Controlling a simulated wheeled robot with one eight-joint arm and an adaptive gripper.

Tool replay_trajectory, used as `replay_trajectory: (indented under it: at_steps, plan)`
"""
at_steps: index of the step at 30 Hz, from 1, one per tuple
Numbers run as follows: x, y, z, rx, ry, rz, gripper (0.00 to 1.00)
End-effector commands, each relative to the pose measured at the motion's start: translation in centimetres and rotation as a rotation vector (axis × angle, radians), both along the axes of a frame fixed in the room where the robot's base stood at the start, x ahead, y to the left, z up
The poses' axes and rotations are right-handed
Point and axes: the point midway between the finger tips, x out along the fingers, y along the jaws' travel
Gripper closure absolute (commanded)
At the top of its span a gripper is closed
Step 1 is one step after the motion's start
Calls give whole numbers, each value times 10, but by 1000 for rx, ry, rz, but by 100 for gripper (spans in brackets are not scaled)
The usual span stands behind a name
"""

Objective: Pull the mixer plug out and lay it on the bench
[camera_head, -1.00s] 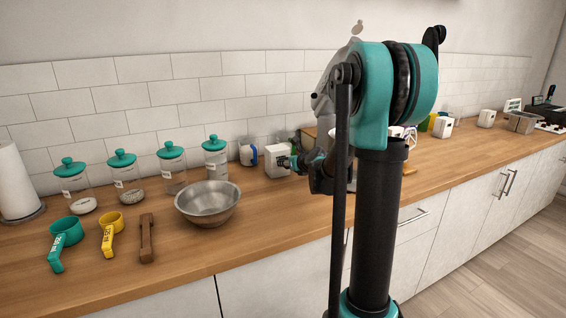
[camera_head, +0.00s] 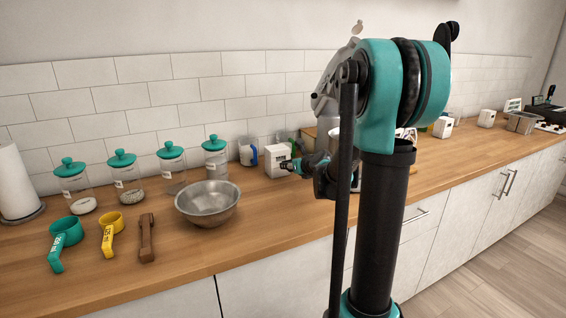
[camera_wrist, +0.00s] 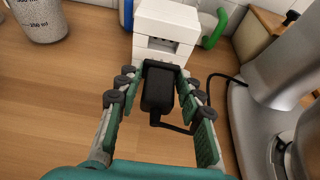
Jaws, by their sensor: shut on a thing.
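The black mixer plug (camera_wrist: 158,90) is between the fingers of my gripper (camera_wrist: 157,82) in the wrist view, with its cord trailing right. My gripper is shut on it. The white outlet box (camera_wrist: 167,27) stands just beyond the plug on the bench (camera_wrist: 60,110). Whether the plug's prongs are still in the box is hidden. The silver mixer (camera_wrist: 265,85) is at the right. In the head view, my gripper (camera_head: 295,164) is beside the outlet box (camera_head: 276,160), and my arm partly hides the mixer.
A steel bowl (camera_head: 207,203) and a brown wooden tool (camera_head: 147,237) lie to the left, near lidded jars (camera_head: 172,170). A blue-handled mug (camera_head: 248,153) is left of the box. Bare bench lies in front of the box.

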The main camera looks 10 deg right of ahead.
Motion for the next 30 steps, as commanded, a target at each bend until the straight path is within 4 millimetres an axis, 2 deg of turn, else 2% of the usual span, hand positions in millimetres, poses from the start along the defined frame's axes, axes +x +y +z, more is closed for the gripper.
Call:
replay_trajectory:
  at_steps: [14, 30]
  plan:
    - [-4, -1, 0, 0, 0, 0, 100]
    - [-32, -10, 0, 1, 0, 0, 100]
